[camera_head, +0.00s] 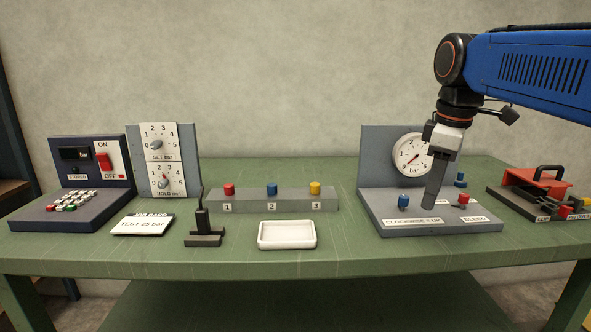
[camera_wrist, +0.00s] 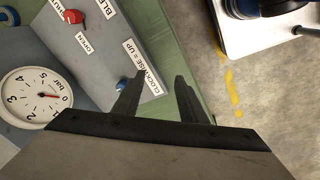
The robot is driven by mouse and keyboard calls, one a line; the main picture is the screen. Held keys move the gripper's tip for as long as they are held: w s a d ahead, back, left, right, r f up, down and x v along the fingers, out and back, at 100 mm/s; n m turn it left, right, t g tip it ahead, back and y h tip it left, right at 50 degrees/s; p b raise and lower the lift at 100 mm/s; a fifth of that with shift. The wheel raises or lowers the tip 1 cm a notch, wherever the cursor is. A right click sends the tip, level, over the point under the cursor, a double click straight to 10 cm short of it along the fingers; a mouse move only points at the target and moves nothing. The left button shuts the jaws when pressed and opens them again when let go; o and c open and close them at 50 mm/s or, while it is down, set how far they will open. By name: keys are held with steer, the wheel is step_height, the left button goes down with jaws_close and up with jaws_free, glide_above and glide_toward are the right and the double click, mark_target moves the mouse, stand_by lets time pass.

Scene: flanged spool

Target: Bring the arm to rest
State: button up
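My gripper (camera_head: 431,203) points down over the grey gauge stand at the right of the bench. In the wrist view its two dark fingers (camera_wrist: 158,92) stand apart with nothing between them. The gauge stand (camera_head: 375,150) carries a round bar gauge (camera_head: 408,155), a blue knob (camera_head: 403,200) and a red-handled valve (camera_head: 463,200) by the BLEED label. In the wrist view the gauge (camera_wrist: 35,97), the red handle (camera_wrist: 74,17) and the blue knob (camera_wrist: 122,85) lie left of the fingers. My gripper hides part of the stand in the head view.
Left on the green bench (camera_head: 330,262) are a keypad box (camera_head: 95,165), dial panel (camera_head: 165,160), job card (camera_head: 142,225) and black stand (camera_head: 204,232). A numbered block (camera_head: 250,203) and white tray (camera_head: 287,236) stand mid-bench.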

steer(key=s+f+m+t, duration=0.1)
steer(key=s+f+m, duration=0.4)
steer(key=s+f, duration=0.3)
steer(key=s+f+m+t, duration=0.1)
steer(key=s+f+m, duration=0.5)
steer(key=f, duration=0.9)
steer(key=s, duration=0.3)
steer(key=shift+s+d+f+t, duration=0.2)
steer(key=shift+s+d+t, duration=0.1)
steer(key=shift+t, duration=0.1)
